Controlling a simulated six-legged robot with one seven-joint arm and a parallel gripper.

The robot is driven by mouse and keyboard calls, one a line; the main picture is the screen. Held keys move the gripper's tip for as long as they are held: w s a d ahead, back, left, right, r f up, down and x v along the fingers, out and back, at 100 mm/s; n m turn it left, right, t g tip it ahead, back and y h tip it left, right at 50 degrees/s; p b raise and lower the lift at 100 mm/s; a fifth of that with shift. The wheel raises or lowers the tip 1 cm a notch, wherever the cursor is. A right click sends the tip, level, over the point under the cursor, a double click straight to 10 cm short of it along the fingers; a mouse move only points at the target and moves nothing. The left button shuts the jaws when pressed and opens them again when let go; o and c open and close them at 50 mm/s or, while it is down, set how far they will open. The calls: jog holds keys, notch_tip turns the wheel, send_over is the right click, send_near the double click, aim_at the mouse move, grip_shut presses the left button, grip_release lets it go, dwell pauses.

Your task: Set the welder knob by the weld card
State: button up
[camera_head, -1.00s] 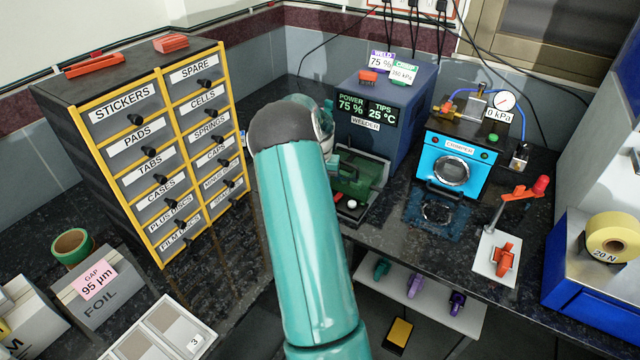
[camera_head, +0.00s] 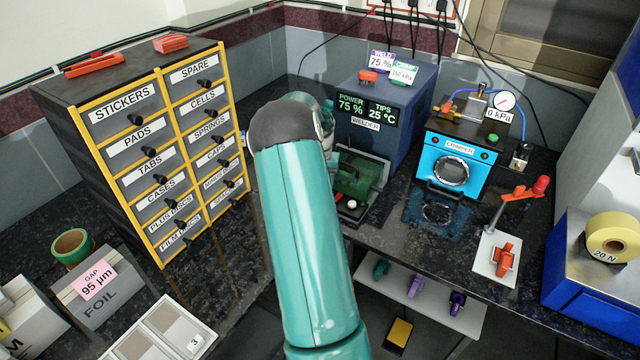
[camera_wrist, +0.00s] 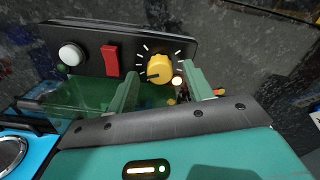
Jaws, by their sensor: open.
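The welder (camera_head: 397,97) is a dark blue box at the back in the head view. Its display (camera_head: 366,112) reads power 75 % and tips 25 °C. The weld card (camera_head: 381,61) on top reads 75 %. In the wrist view the yellow knob (camera_wrist: 160,67) sits on a dark panel with white tick marks around it. My gripper (camera_wrist: 162,74) is open, with one green finger on each side of the knob. Gaps show beside the knob, and contact cannot be seen. In the head view my arm hides the gripper and knob.
On the panel, a red switch (camera_wrist: 111,59) and a white button (camera_wrist: 72,54) lie left of the knob. The blue crimper (camera_head: 456,160) stands right of the welder. A labelled drawer cabinet (camera_head: 150,140) stands to the left.

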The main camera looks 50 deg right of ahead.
notch_tip(320, 180, up, 13)
dwell(0.3)
dwell(0.5)
